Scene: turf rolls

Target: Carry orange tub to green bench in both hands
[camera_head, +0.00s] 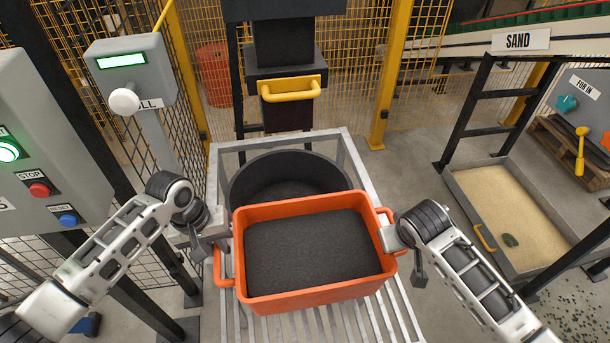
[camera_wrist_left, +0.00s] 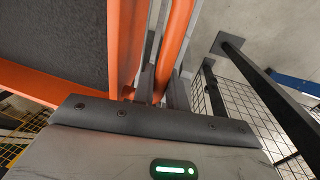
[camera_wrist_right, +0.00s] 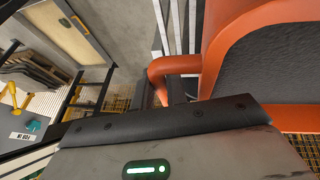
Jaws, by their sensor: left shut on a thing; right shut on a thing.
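The orange tub (camera_head: 315,298) is in the middle of the head view, filled with dark grey granular material. It is over a slatted metal frame, in front of a round black bin. My left gripper (camera_head: 222,240) is shut on the tub's left side handle; the handle also shows in the left wrist view (camera_wrist_left: 176,45). My right gripper (camera_head: 392,236) is shut on the right side handle, which shows in the right wrist view (camera_wrist_right: 160,72). The tub looks about level. I cannot tell whether its base touches the slats. I cannot make out a green bench.
The black bin (camera_head: 290,165) stands on the metal frame (camera_head: 213,165) under a machine with a yellow handle (camera_head: 290,89). A control panel (camera_head: 40,140) and a lever box (camera_head: 130,70) are at left. A sand tray (camera_head: 465,200) is at right. Yellow mesh fencing closes the back.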

